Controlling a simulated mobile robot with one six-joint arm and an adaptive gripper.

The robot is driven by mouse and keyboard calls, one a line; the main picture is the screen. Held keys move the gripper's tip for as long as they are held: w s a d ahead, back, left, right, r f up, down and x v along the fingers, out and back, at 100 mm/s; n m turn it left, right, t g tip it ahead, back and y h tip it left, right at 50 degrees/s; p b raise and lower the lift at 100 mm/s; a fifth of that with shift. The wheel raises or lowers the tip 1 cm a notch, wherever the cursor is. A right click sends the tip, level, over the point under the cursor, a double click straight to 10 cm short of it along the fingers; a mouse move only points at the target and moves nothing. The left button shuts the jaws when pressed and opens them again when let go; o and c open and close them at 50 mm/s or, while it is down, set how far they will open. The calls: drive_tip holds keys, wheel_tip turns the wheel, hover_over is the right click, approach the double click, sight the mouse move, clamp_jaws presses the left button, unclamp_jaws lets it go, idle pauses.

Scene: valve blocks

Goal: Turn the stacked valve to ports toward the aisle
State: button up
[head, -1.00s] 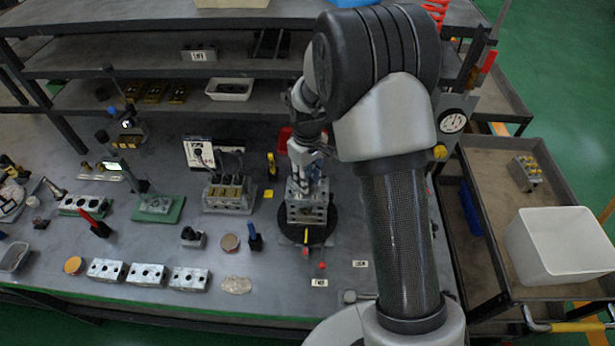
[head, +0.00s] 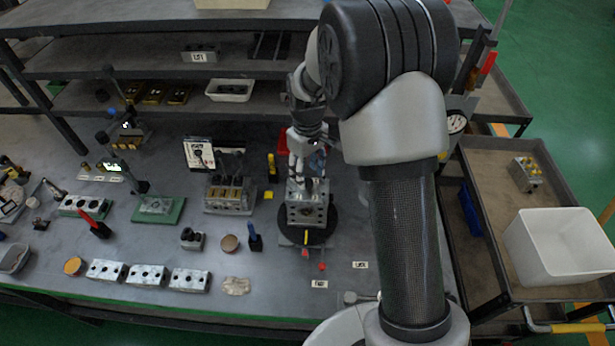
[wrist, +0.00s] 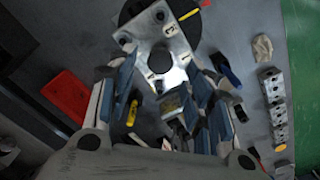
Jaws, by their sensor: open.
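The stacked valve (head: 306,214) is a grey metal block with round holes in its visible face. It stands upright on a black round plate (head: 327,228) on the bench. My gripper (head: 307,182) is just above it, pointing down, with its fingers open around the block's upper part. In the wrist view the block's marked metal face (wrist: 155,42) with holes lies beyond the open fingers of my gripper (wrist: 160,95). I cannot tell whether the fingers touch it. My wrist and fingers hide part of its top.
A red tray (head: 284,140) and a yellow-black tool (head: 271,165) are behind and left. A blue-handled item (head: 254,238) stands left of the plate. Metal blocks (head: 190,280) line the front. Shelves (head: 150,65) rise behind. A cart with a white bin (head: 560,245) is at right.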

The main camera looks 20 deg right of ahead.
wheel_tip(320, 180, up, 9)
drive_tip(key=shift+f, duration=0.2)
idle(0.4)
drive_tip(key=s+r+m+t+b, duration=0.1)
drive_tip(key=s+r+b, duration=0.1)
drive_tip(key=s+r, duration=0.35)
drive_tip(key=s+r+m+t+b, duration=0.1)
drive_tip(key=s+r+m+b, duration=0.15)
drive_tip(key=s, duration=0.65)
drive_tip(key=s+f+m+t+b, duration=0.1)
drive_tip(key=s+f+m+t, duration=0.1)
drive_tip(key=s, duration=1.1)
drive_tip(key=shift+s+t+b, duration=0.3)
drive_tip(key=shift+s+b, duration=0.05)
drive_tip(key=shift+b, duration=0.05)
drive_tip(key=shift+c, duration=0.4)
